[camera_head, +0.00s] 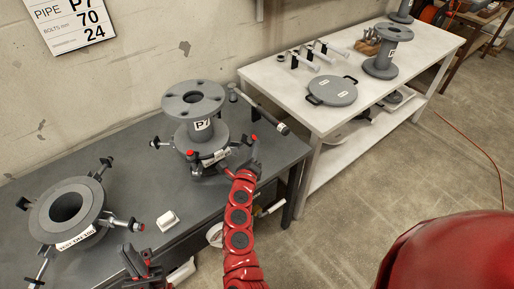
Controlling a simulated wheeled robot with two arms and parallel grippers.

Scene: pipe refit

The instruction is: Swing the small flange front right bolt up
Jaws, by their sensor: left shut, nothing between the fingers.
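The small flange (205,160) is on the dark bench, with the grey P7 pipe piece (194,110) standing upright on it. Swing bolts surround it, including a black-ended one at left (156,143) and a red-tipped one in front (191,153). Another red tip (254,137) shows at right. My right gripper (254,150) is at the flange's front right side; its jaws and the front right bolt are too small and overlapped to tell apart. My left gripper (140,258) is shut and empty at the bottom, in front of the bench and apart from the small flange.
A larger flange (43,217) with splayed swing bolts sits at left on the bench. A small white block (168,219) lies between the flanges. A pale table (290,100) at the right holds a round cover (332,91), another pipe piece (382,57) and tools.

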